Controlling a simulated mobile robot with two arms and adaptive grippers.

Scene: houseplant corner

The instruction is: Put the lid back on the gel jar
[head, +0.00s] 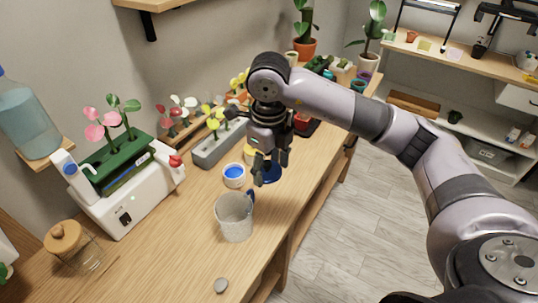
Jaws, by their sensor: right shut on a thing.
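The gel jar (234,181) is a small white round tub standing upright on the wooden table, open at the top with blue gel showing. My right gripper (266,177) points down just to the right of the jar. It is shut on a blue disc, which looks like the lid (271,172). The gripper's fingers partly cover the disc. The lid is beside the jar, not over its opening; I cannot tell exactly how far it is above the table. My left gripper is not in view.
A ribbed grey cup (234,218) stands just in front of the jar. A white machine with a green plant tray (118,178) is at the left, near a glass jar with a wooden lid (64,238). A grey planter (217,148) is behind. A grey disc (221,285) lies near the front.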

